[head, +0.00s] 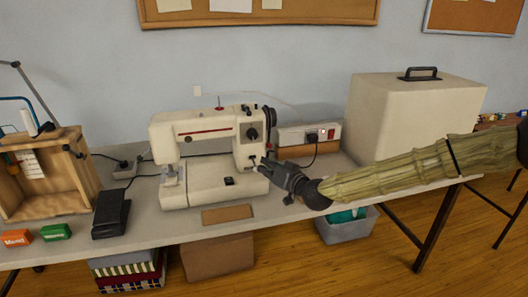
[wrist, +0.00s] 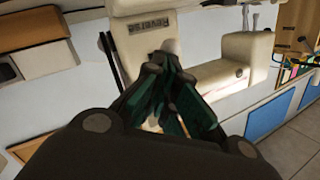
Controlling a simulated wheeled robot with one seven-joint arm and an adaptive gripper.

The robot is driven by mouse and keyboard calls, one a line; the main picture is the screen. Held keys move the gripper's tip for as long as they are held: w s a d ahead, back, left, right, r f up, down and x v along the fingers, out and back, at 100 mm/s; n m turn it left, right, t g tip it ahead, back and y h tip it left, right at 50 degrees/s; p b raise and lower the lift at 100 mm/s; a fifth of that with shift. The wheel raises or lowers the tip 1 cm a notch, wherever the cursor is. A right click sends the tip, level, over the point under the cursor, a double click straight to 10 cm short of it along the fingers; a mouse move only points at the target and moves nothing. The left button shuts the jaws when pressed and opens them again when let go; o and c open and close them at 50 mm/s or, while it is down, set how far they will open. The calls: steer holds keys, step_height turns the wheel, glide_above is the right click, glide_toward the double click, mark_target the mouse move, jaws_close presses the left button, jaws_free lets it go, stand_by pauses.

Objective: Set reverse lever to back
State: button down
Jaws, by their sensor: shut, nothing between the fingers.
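The cream sewing machine (head: 207,150) stands on the table in the head view, with a dark dial on its right pillar. A small dark part, likely the reverse lever (head: 252,160), shows low on that pillar, but it is too small to tell its position. My gripper (head: 266,168) is at the lower right of the pillar, its tips close to it; I cannot tell whether they touch. In the wrist view my gripper (wrist: 178,100) has its fingers together and empty, in front of the cream machine (wrist: 235,75). The fingers hide part of the machine there.
A black foot pedal (head: 111,214) lies left of the machine. A wooden box (head: 85,172) is at the far left. A power strip (head: 305,134) is behind my gripper, and a large cream case (head: 405,115) stands at the right. A brown pad (head: 227,214) lies in front.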

steer(key=w+r+v, duration=0.1)
steer(key=v, duration=1.2)
steer(key=shift+d+r, duration=0.25)
steer(key=shift+d, duration=0.15)
steer(key=shift+s, duration=0.1)
steer(key=s+f+m+g+h+p, duration=0.15)
steer(key=s+f+g, duration=0.25)
steer(key=s+f, duration=0.8)
steer(key=s+f+m+g+h+p, duration=0.1)
steer(key=s+f+g+h+p, duration=0.2)
steer(key=s+f, duration=0.95)
steer(key=s+d+f+g+h+p, duration=0.2)
steer(key=s+d+f, duration=0.3)
steer(key=s+d, duration=0.3)
steer(key=s+d+f+g+h+p, duration=0.2)
steer(key=s+d+f, duration=0.4)
steer(key=s, duration=0.8)
steer(key=d+m+g+h, duration=0.1)
steer(key=d+h, duration=0.1)
steer(key=d, duration=0.1)
steer(key=shift+d+f+g+p, duration=0.2)
steer(key=shift+f+g+p, duration=0.1)
